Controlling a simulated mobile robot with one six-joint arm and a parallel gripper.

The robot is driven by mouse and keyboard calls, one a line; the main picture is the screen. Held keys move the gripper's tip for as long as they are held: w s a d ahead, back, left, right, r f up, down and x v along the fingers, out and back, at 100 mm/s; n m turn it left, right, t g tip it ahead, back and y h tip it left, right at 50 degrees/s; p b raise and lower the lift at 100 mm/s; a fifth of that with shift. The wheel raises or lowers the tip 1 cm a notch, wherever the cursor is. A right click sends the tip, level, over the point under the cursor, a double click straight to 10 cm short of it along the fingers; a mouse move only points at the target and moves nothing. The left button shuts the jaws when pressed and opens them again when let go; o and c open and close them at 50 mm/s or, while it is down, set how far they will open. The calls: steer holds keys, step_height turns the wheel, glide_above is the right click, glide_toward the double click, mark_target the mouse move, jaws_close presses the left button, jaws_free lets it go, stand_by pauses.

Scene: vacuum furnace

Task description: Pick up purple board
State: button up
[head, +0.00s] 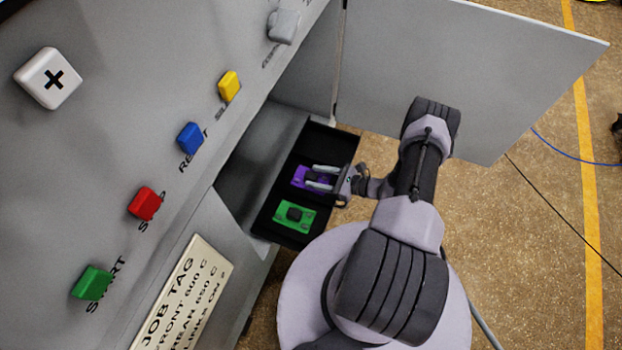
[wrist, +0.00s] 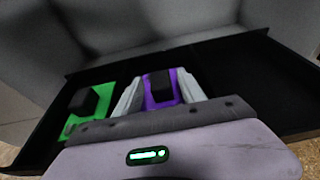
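The purple board (head: 299,178) lies in a black tray (head: 327,148) in the furnace opening, with a dark block on top of it. My gripper (head: 315,177) reaches over the tray, its two pale fingers apart with the block of the purple board between them. In the wrist view the purple board (wrist: 153,101) stands between the fingers (wrist: 160,95). A gap seems to show beside the board, and I cannot tell whether either finger touches it. A green board (head: 294,215) with a dark block lies beside it; it also shows in the wrist view (wrist: 75,122).
An open grey door (head: 460,70) stands behind my arm. The control panel with START (head: 92,282), red (head: 146,203), blue (head: 190,138) and yellow (head: 229,86) buttons is at left. The tray's far end is bare. Cables lie on the floor at right.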

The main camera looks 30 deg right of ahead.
jaws_close()
